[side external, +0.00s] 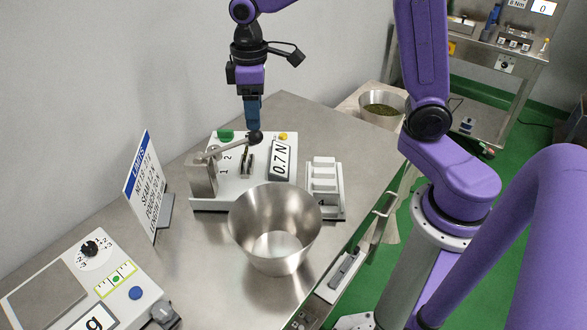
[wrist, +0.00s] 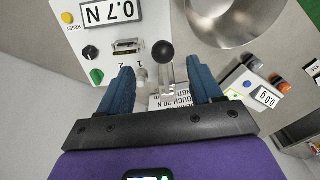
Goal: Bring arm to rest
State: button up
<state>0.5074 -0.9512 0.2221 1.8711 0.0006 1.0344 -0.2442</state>
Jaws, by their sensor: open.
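My gripper (side external: 253,124) points down over a white tester (side external: 230,182) with a "0.7 N" display. In the wrist view its two blue fingers (wrist: 163,80) are spread apart with nothing held between them. The tester's metal lever (side external: 222,150) ends in a black ball knob (side external: 255,137), right at the fingertips in the side view. In the wrist view the knob (wrist: 163,50) lies in line with the gap between the fingers, a little beyond their tips. I cannot tell whether a finger touches it.
A large steel bowl (side external: 275,225) stands in front of the tester. A white tray with compartments (side external: 325,190) is to its right. A sign (side external: 145,185) and a scale (side external: 85,285) are at left. A bowl of green leaf (side external: 382,108) stands behind at right.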

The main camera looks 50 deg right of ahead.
jog(key=s+d+f+n, duration=0.1)
jog(key=s+n, duration=0.1)
jog(key=s, duration=1.1)
jog(key=s+d+n, duration=0.1)
jog(key=s+n, duration=0.1)
jog(key=s, duration=1.1)
jog(key=shift+d+f+n, duration=0.4)
